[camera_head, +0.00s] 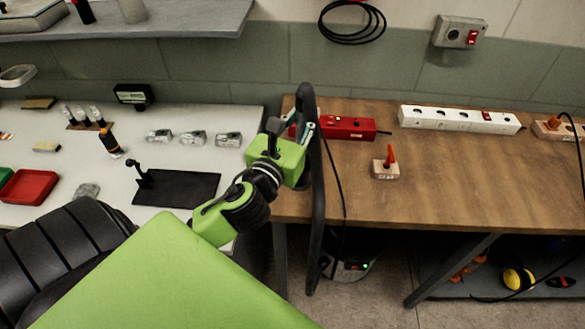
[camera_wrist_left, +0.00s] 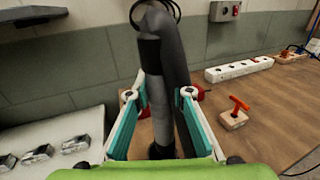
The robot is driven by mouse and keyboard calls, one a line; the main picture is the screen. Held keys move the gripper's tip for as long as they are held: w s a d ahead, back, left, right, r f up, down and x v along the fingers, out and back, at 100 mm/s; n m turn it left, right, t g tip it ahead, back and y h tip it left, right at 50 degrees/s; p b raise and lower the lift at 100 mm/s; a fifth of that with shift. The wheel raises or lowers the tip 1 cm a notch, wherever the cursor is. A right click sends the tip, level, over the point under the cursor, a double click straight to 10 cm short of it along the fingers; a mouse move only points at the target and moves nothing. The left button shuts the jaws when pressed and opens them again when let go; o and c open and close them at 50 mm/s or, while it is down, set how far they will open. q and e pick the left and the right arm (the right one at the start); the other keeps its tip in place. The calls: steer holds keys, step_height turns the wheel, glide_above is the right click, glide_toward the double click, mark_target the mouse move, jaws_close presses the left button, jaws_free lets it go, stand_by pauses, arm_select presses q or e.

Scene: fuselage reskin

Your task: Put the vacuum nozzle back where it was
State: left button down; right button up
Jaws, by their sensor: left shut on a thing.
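The vacuum nozzle (camera_wrist_left: 151,62) is a dark grey tube standing between the finger pads of my left gripper (camera_wrist_left: 160,95) in the left wrist view. A thick dark hose (camera_wrist_left: 178,72) runs close beside it. In the head view my left gripper (camera_head: 292,130) is shut on the nozzle above the left edge of the wooden bench. The hose (camera_head: 318,215) arches up there and hangs down in front of the bench edge. My right gripper is not in view.
The wooden bench (camera_head: 455,195) carries a red box (camera_head: 348,127) just behind the gripper, a block with an orange peg (camera_head: 386,165) and a white power strip (camera_head: 460,120). The white table (camera_head: 240,165) at left holds a black stand (camera_head: 178,188) and several small parts.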

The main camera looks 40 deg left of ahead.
mark_target(298, 141)
arm_select(q)
steer(key=shift+w+a+f, duration=0.15)
steer(key=shift+w+a, duration=0.15)
steer(key=shift+a, duration=0.35)
steer(key=shift+y, duration=0.3)
steer(key=f, duration=0.3)
steer(key=f+b, duration=0.1)
steer(key=shift+d+f, duration=0.15)
steer(key=shift+d, duration=0.15)
steer(key=shift+f, duration=0.75)
steer(key=f, duration=0.1)
steer(key=f+b, duration=0.1)
steer(key=shift+a+f, duration=0.2)
steer(key=shift+f, duration=0.4)
steer(key=shift+d, duration=0.1)
steer(key=shift+f, duration=0.1)
steer(key=c, duration=2.2)
jaws_free()
steer(key=shift+f+b, duration=0.1)
steer(key=shift+b, duration=0.2)
steer(key=o, duration=0.4)
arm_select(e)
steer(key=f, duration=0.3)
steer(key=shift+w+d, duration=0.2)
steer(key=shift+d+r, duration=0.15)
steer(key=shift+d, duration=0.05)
